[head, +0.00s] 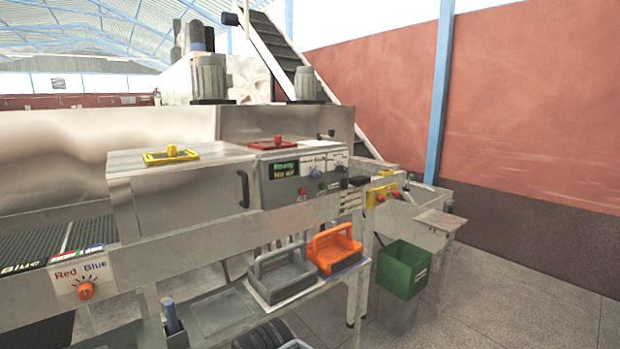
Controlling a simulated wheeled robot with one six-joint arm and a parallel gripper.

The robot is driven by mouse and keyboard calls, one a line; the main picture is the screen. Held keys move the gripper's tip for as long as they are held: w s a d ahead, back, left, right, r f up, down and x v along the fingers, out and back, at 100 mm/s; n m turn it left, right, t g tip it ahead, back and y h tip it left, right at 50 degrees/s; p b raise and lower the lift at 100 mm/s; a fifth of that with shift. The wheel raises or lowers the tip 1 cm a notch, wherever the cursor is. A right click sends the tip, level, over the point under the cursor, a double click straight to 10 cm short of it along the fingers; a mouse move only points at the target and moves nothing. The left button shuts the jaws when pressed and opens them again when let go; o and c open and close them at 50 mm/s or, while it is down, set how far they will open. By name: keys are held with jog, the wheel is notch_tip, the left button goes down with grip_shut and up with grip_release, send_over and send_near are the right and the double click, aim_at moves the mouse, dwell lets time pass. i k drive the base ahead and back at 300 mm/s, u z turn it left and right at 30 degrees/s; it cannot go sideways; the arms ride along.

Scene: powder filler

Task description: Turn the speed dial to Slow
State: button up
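A grey control panel (307,180) is on the front of the metal machine, right of the picture's middle. It has a small lit display (286,170) with green and yellow text; the top line seems to read Ready. Right of the display, a blue knob (316,173) sits below a white label. Another white label with small dark marks is beside it. The lettering is too small to read, so I cannot tell which knob is the speed dial or where it points. My gripper is not in view.
An orange dial (86,291) labelled Red and Blue is at the lower left, beside a conveyor belt (40,252). Grey (283,273) and orange (333,250) carriers stand on a shelf below the panel. A green bin (403,270) is to the right. Floor at the right is clear.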

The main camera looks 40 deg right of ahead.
aim_at(342, 169)
jog(key=z, duration=1.85)
jog(key=i, duration=1.15)
jog(key=u, duration=0.65)
jog(key=i, duration=0.75)
jog(key=u, duration=0.85)
